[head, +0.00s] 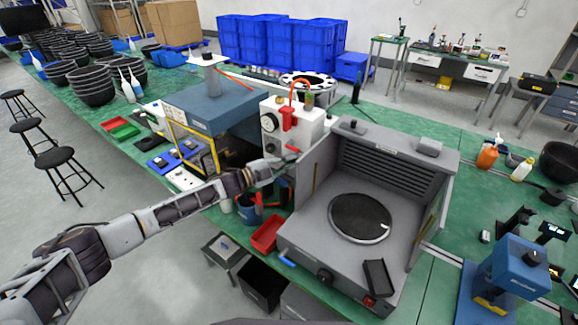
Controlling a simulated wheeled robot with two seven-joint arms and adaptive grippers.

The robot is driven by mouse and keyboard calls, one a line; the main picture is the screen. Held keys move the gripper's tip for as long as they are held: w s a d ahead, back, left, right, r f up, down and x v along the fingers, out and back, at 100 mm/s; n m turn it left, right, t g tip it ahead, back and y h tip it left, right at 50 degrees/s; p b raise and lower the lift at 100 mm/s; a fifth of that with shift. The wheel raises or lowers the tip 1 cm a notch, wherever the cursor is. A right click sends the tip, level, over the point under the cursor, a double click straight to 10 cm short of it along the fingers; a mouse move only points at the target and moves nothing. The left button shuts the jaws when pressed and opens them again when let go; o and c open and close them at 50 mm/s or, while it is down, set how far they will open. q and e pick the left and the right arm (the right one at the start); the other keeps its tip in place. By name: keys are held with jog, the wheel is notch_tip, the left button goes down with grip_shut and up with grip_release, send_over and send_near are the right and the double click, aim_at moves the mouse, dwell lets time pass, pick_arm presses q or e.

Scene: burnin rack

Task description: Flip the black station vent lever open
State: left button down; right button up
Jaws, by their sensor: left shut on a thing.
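My left gripper (284,162) reaches in from the left and is at the lower front of a white gauge unit (308,126), beside the left wall of a grey station (315,168). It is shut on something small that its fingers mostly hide. I cannot make out the black vent lever clearly, nor tell whether it is the thing held. The white unit carries a round dial (269,122) and a red handle (288,118). A short red part (292,149) shows just above the fingertips. My right gripper is out of view.
The grey station has a round dark plate (359,217) and a slotted back. A blue-topped machine (212,103) stands left of the gauge unit. A red bin (267,234) and a blue cup lie below my left wrist. A blue press (515,268) is at right.

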pick_arm(q)
jog(key=shift+a+f+n+t, duration=0.15)
jog(key=shift+n+t, duration=0.15)
jog(key=shift+n, duration=0.3)
jog(key=c, duration=1.7)
grip_release()
jog(key=shift+w, duration=0.1)
jog(key=shift+c, duration=0.2)
jog(key=shift+r, duration=0.2)
